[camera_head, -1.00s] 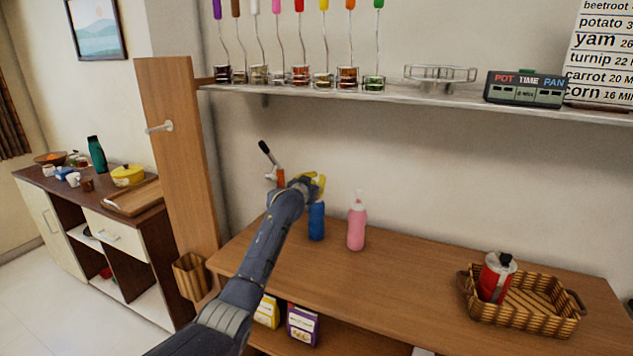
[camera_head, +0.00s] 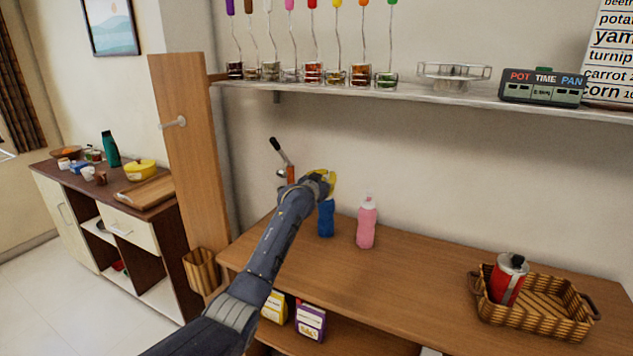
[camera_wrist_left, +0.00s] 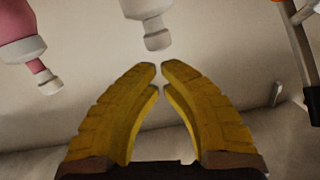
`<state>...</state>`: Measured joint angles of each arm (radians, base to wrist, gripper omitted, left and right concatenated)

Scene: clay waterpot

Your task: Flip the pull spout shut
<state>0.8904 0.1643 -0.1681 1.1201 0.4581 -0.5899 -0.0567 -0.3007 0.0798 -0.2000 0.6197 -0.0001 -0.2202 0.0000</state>
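A blue bottle (camera_head: 326,220) stands upright on the wooden counter; its top is hidden behind my left gripper in the head view. A white spout (camera_wrist_left: 157,39) on a pale cap shows at the top middle of the left wrist view, just beyond the fingertips and apart from them. My left gripper (camera_head: 328,182) has yellow fingers and is at the height of the bottle's top. In the left wrist view, its fingertips (camera_wrist_left: 161,72) nearly meet with nothing between them. A pink bottle (camera_head: 366,224) with a pale top stands just right of the blue one. My right gripper is not in view.
A lever tool with an orange part (camera_head: 291,175) stands behind my left arm. A wicker basket (camera_head: 540,322) holding a red canister (camera_head: 506,281) is at the right. The counter's middle is clear.

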